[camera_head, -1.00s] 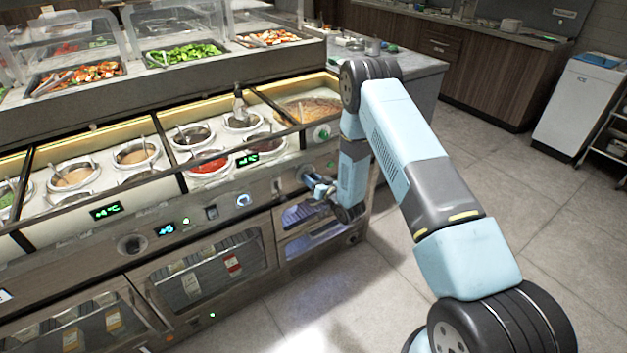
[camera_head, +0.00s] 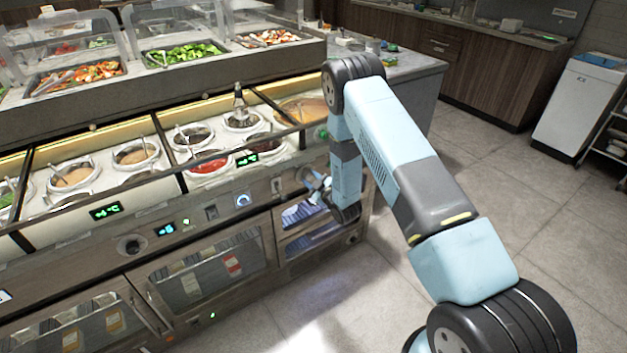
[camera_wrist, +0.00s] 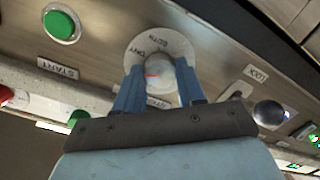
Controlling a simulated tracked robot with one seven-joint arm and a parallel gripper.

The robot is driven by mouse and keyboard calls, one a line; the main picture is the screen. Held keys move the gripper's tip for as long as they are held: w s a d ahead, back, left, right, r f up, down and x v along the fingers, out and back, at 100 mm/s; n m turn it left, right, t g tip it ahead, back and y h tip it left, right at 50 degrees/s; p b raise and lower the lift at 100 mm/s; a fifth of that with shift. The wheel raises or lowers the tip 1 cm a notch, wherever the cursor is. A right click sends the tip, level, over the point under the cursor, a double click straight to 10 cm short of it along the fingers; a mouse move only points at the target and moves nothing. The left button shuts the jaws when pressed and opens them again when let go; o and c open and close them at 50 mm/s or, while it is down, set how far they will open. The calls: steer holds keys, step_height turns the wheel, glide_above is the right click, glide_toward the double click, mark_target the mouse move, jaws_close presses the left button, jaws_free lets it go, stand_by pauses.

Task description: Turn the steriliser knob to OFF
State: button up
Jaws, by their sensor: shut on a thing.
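The steriliser knob (camera_wrist: 160,70) is round and grey, on a pale round plate with printed words, of which "DRY" and "BOTH" seem readable. A small red mark shows on its left side in the wrist view; I cannot tell exactly which word it points at. My gripper (camera_wrist: 157,82) has its two blue fingers on either side of the knob, shut on it. In the head view my gripper (camera_head: 316,184) is at the right end of the counter's front panel, and the arm and fingers hide most of the knob there. Part of the plate's lower lettering is hidden.
In the wrist view a green button (camera_wrist: 61,25) sits left of the knob near a "START" label, and a dark round knob (camera_wrist: 268,113) sits right, near a "LOCK" label. Sauce wells (camera_head: 74,175) line the counter above the panel. The floor (camera_head: 480,180) at right is clear.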

steer(key=n, duration=0.6)
steer(key=shift+f+t, duration=0.15)
steer(key=shift+t, duration=0.15)
steer(key=n, duration=0.3)
steer(key=shift+h, duration=0.4)
steer(key=shift+s+n, duration=0.1)
steer(key=shift+n, duration=1.4)
steer(key=shift+f, duration=0.1)
steer(key=o, duration=0.8)
steer(key=shift+a, duration=0.1)
steer(key=shift+c, duration=0.2)
steer(key=shift+o, duration=1.4)
steer(key=shift+t, duration=0.3)
steer(key=shift+s, duration=0.15)
steer(key=v, duration=1.3)
steer(key=shift+s, duration=0.2)
